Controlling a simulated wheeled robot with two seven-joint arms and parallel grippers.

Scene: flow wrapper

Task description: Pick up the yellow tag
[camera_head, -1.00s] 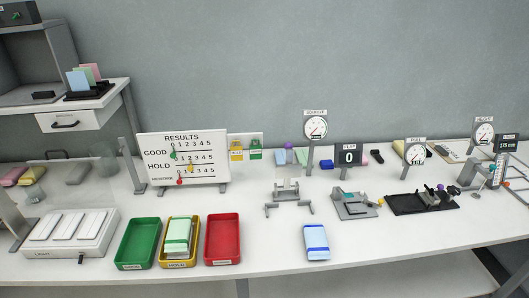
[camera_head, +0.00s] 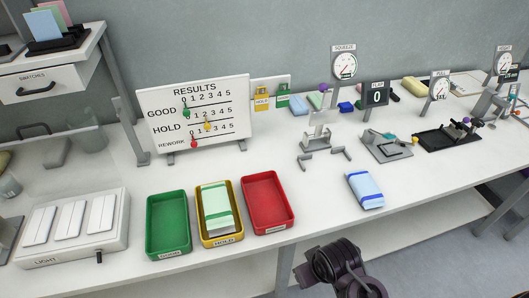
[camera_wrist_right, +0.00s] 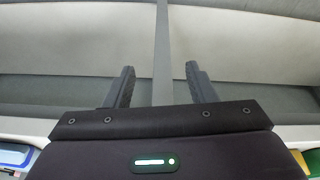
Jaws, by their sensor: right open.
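The yellow tag (camera_head: 262,98), marked HOLD, hangs on a small white board behind the tabletop, just right of the results board. A green tag (camera_head: 283,96) hangs to its right on the same board. In the right wrist view my right gripper (camera_wrist_right: 162,80) is open, with nothing between its two dark fingers. No tag shows between or near those fingers. A dark part of my own arm shows at the bottom of the head view, low in front of the table and far from the tag. My left gripper is not in view.
The results board (camera_head: 194,110) stands left of the tags. Green (camera_head: 168,250), yellow (camera_head: 220,239) and red (camera_head: 268,230) trays line the front; the yellow one holds a pale green pack. A squeeze gauge (camera_head: 344,65) stands right of the tags. A blue pack (camera_head: 366,188) lies at front right.

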